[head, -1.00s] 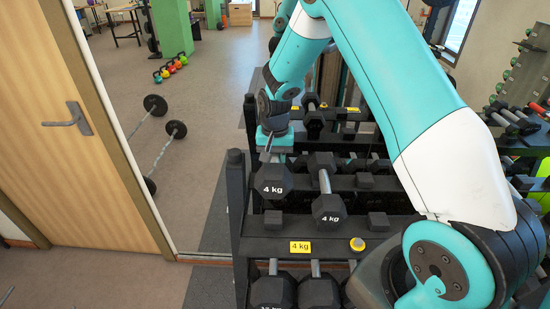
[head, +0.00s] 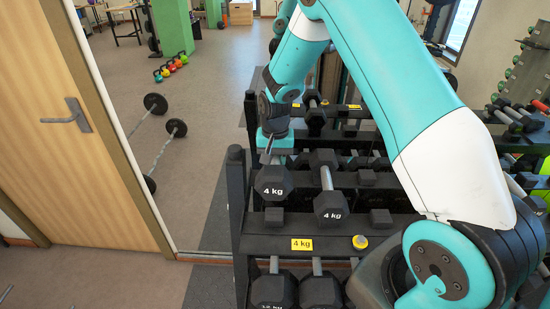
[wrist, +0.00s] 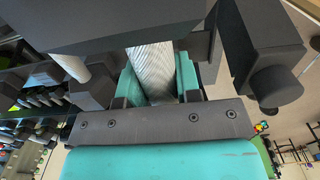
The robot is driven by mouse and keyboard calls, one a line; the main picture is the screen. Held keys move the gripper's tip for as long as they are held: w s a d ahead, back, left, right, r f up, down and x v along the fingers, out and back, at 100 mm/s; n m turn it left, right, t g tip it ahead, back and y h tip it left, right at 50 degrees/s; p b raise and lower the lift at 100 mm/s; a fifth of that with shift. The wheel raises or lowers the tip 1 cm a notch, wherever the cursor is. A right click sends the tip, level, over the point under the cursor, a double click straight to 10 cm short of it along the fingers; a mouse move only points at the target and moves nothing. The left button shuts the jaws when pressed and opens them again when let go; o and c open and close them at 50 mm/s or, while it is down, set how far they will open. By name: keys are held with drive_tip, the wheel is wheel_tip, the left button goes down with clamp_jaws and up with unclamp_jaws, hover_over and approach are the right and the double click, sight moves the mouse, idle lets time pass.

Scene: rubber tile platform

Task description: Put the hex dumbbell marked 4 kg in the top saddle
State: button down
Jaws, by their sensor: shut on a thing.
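My gripper (head: 275,158) is shut on the handle of a black hex dumbbell (head: 274,183) marked 4 kg, at the left end of the rack's upper tier. In the wrist view, the teal fingers (wrist: 155,85) close on both sides of the knurled handle (wrist: 152,65). The dumbbell's near head is just above and behind a small black saddle block (head: 273,216); I cannot tell whether it touches a saddle. A second 4 kg hex dumbbell (head: 331,208) lies on the same tier just to its right. The far part of the held dumbbell is hidden behind my gripper.
A yellow 4 kg label (head: 302,244) and a round yellow disc (head: 360,242) sit on the rack's front shelf edge. A black upright post (head: 237,185) stands close left. More dumbbells (head: 272,291) lie on the tier below.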

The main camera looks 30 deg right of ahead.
wheel_tip(320, 180, down, 7)
drive_tip(key=b, duration=0.4)
drive_tip(key=shift+w+b, duration=0.2)
drive_tip(key=shift+b, duration=0.2)
drive_tip(key=shift+f+b, duration=0.4)
drive_tip(key=shift+f, duration=0.15)
idle(0.6)
drive_tip(key=c, duration=0.9)
unclamp_jaws()
drive_tip(key=shift+s, duration=0.1)
drive_tip(key=shift+o, duration=0.8)
wheel_tip(320, 180, up, 17)
drive_tip(key=b, duration=0.3)
drive_tip(key=shift+s+r, duration=0.1)
drive_tip(key=shift+r, duration=0.05)
